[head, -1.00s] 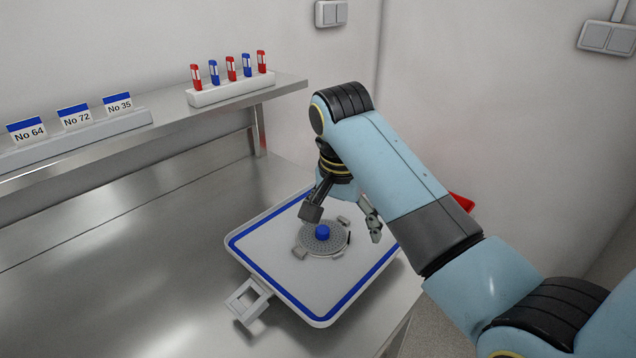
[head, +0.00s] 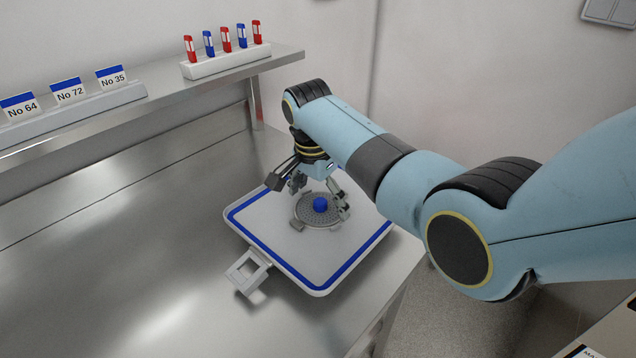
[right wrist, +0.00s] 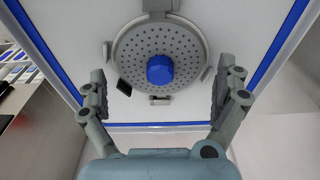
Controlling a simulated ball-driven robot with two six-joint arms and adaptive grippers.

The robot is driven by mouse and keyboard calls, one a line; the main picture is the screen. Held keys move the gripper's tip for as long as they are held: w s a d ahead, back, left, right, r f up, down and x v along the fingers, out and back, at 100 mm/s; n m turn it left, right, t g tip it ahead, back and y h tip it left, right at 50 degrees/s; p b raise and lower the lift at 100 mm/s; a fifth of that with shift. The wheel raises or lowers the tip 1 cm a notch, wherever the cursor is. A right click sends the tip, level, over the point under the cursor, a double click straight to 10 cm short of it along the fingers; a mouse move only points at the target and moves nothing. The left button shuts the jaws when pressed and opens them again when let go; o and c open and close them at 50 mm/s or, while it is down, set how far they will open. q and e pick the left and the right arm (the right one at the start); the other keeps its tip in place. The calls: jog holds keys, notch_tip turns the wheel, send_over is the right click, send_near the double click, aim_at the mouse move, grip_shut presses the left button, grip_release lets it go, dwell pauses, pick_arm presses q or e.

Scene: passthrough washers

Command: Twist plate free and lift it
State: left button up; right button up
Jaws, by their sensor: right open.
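The plate (head: 312,217) is a grey perforated disc with a blue knob (head: 320,204) at its middle. It lies on a white tray (head: 268,243) with a blue border. In the right wrist view the plate (right wrist: 190,45) has small grey clips around its rim, and the knob (right wrist: 160,69) is faceted. My right gripper (head: 322,196) is over the plate, with its fingers apart. In the right wrist view the open fingers (right wrist: 160,95) stand to either side below the plate, touching neither plate nor knob. My left gripper is not in view.
The tray has a white handle (head: 246,272) at its front left, on a steel bench (head: 130,260). A shelf behind holds number cards (head: 68,90) and a rack (head: 226,62) of red and blue vials. The bench left of the tray is clear.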

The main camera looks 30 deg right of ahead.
jog(key=shift+f, duration=0.25)
jog(key=shift+s, duration=0.15)
grip_shut()
dwell(0.4)
jog(key=shift+n+p, duration=0.5)
jog(key=shift+n, duration=0.1)
jog(key=shift+s+n+p, duration=0.1)
jog(key=shift+n+p, duration=0.7)
jog(key=shift+n, duration=0.5)
jog(key=shift+f+n+t+y+p, duration=0.15)
jog(key=shift+n+p, duration=0.3)
jog(key=shift+n, duration=0.45)
jog(key=shift+n+t+y+p, duration=0.15)
jog(key=shift+n+p, duration=0.3)
jog(key=shift+n, duration=0.45)
